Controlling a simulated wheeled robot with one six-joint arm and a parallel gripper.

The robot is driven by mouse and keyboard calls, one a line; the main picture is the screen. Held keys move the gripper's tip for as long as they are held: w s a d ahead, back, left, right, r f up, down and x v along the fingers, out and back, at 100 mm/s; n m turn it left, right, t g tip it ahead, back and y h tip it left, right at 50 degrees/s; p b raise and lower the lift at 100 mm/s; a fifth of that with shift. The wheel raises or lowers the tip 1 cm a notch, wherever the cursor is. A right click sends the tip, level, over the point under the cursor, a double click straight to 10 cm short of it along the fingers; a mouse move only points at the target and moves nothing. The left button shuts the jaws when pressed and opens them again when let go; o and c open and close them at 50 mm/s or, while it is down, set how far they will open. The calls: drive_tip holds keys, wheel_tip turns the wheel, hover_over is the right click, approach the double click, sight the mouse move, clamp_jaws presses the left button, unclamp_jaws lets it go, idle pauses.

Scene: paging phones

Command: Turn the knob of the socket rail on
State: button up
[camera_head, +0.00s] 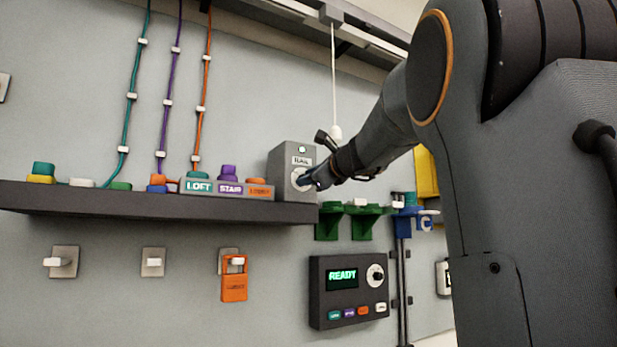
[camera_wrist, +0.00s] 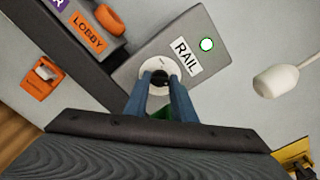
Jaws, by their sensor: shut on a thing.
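The socket rail's grey box (camera_head: 288,160) stands at the right end of the dark shelf, with a RAIL label and a small round light at its top. In the wrist view the box (camera_wrist: 150,45) shows its RAIL label, and the round light (camera_wrist: 207,44) is white with a green rim. The black knob (camera_wrist: 160,78) sits on a pale round dial. My gripper (camera_wrist: 161,84) has its blue fingers closed on the knob, one on each side. In the head view my gripper (camera_head: 308,181) reaches the box front from the right and hides most of the knob.
Sockets labelled LOFT (camera_head: 199,187), STAIR and LOBBY line the shelf (camera_head: 150,203) left of the box. A white pull cord (camera_head: 334,80) hangs beside my arm. Below are a READY panel (camera_head: 347,290), green brackets (camera_head: 330,222) and an orange tag (camera_head: 234,284).

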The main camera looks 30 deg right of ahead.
idle(0.3)
drive_tip(key=o, duration=1.1)
drive_tip(key=shift+c, duration=0.2)
drive_tip(key=s+b, duration=0.2)
drive_tip(key=s, duration=0.5)
drive_tip(key=shift+s+d, duration=0.15)
drive_tip(key=shift+s, duration=0.25)
